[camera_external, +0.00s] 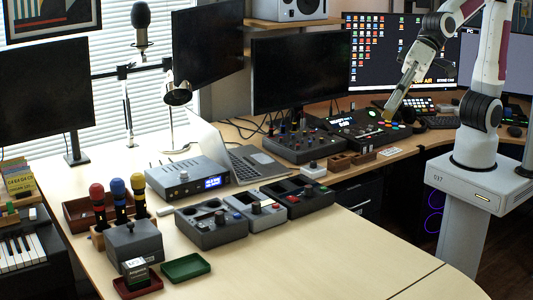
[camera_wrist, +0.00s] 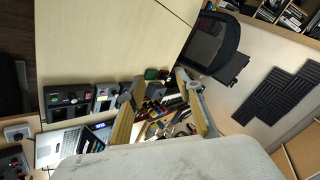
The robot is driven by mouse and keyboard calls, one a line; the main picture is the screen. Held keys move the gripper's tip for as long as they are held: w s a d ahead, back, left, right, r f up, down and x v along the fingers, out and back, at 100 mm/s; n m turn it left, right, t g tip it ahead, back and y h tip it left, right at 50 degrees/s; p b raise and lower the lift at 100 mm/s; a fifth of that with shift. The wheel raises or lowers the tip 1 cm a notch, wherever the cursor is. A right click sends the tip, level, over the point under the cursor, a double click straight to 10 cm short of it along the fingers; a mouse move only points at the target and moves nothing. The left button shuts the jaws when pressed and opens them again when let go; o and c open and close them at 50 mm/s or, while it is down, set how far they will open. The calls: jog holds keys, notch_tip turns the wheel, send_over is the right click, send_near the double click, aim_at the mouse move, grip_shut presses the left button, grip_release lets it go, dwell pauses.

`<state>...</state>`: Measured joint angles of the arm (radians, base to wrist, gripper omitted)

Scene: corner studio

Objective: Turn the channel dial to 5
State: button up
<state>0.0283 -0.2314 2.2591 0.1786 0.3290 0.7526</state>
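No dial with a readable channel scale shows, so I cannot tell for sure which control is the channel dial. A small box with a pale round knob (camera_external: 313,169) stands on the desk right of the laptop. A box with a similar white round knob (camera_wrist: 17,132) shows at the left edge of the wrist view. A grey unit with a blue display (camera_external: 187,178) also has a knob on its front. My gripper (camera_external: 389,113) is raised at the right, by the back consoles and apart from the small box. Its yellowish fingers (camera_wrist: 157,84) stand apart with nothing between them.
Three control boxes (camera_external: 250,208) stand in a row mid-desk. The laptop (camera_external: 250,162) is behind them, and mixing consoles (camera_external: 300,143) stand farther back. Wooden trays (camera_external: 352,160) sit right of the small box. The front desk surface (camera_external: 300,255) is clear.

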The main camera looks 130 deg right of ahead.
jog(key=w+d+f+m+t+h, duration=0.1)
jog(key=w+d+f+m, duration=0.2)
jog(key=w+m, duration=0.45)
jog(key=w+d+f+m+t+h, duration=0.2)
jog(key=w+d+f+m, duration=0.2)
jog(key=w, duration=0.6)
jog(key=w+d+f+m+t+h, duration=0.1)
jog(key=w+d+f+m, duration=0.2)
jog(key=w+m, duration=0.4)
jog(key=m+h, duration=0.9)
jog(key=m, duration=0.6)
send_near(219, 212)
jog(key=shift+w+d+r, duration=0.15)
jog(key=shift+w, duration=0.4)
jog(key=shift+w+d+r, duration=0.2)
jog(key=shift+w, duration=0.4)
jog(key=shift+s+d+f+m, duration=0.2)
jog(key=shift+s+f+m, duration=0.15)
jog(key=shift+m, duration=0.1)
jog(key=shift+w, duration=0.1)
jog(key=shift+d, duration=0.1)
jog(key=shift+x, duration=3.85)
